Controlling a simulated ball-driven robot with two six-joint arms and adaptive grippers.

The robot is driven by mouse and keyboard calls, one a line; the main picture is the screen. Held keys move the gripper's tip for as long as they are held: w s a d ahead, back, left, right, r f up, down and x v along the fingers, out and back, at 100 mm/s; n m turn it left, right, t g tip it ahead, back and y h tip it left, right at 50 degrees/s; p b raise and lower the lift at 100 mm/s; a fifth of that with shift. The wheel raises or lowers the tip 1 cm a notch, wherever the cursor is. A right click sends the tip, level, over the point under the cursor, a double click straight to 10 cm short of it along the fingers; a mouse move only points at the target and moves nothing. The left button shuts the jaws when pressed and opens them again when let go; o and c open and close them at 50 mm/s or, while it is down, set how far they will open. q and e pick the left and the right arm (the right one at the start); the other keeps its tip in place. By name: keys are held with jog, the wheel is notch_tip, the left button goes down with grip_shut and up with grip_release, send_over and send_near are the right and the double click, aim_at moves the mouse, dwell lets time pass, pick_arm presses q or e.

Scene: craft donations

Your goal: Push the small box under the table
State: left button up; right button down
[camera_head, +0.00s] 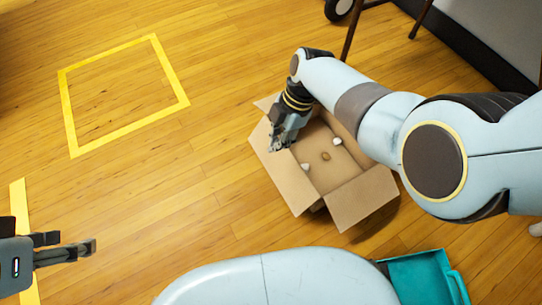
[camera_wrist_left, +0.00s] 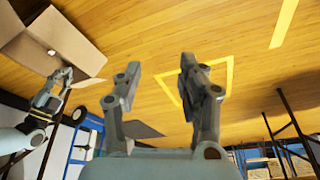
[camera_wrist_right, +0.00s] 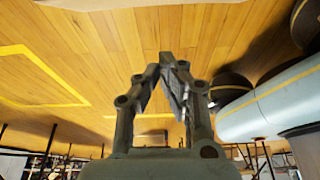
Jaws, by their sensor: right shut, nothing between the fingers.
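An open cardboard box (camera_head: 365,198) stands on the wooden floor with its flaps spread, right of centre in the head view. Small white pieces and a round brown spot show inside it. It also shows at the upper left of the left wrist view (camera_wrist_left: 85,50). My right gripper (camera_head: 275,146) is shut and empty, at the box's left flap and wall; I cannot tell whether it touches. My left gripper (camera_head: 92,246) is open and empty, far left of the box; its parted fingers show in the left wrist view (camera_wrist_left: 160,85). No tabletop is clearly visible in the head view.
A yellow tape square (camera_head: 68,112) marks the floor at upper left, with another strip (camera_head: 18,205) below it. Dark legs (camera_head: 352,30) and a wheel (camera_head: 338,8) stand beyond the box. A teal container (camera_head: 425,280) lies at bottom right. Floor left of the box is clear.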

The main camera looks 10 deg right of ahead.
pick_arm(q)
notch_tip(320, 180, down, 8)
jog(key=t+b, duration=0.7)
jog(key=t, duration=0.2)
pick_arm(e)
notch_tip(320, 180, down, 9)
jog(key=shift+w+f+b, duration=0.15)
jog(key=shift+b, duration=0.2)
pick_arm(q)
jog(key=w+d+r+m+t+h, duration=0.1)
jog(key=w+r+t, duration=0.2)
jog(key=w+r, duration=0.4)
jog(key=shift+w+d+r, duration=0.15)
jog(key=shift+d, duration=0.05)
pick_arm(e)
jog(key=shift+w+d, duration=0.1)
jog(key=shift+d, duration=0.2)
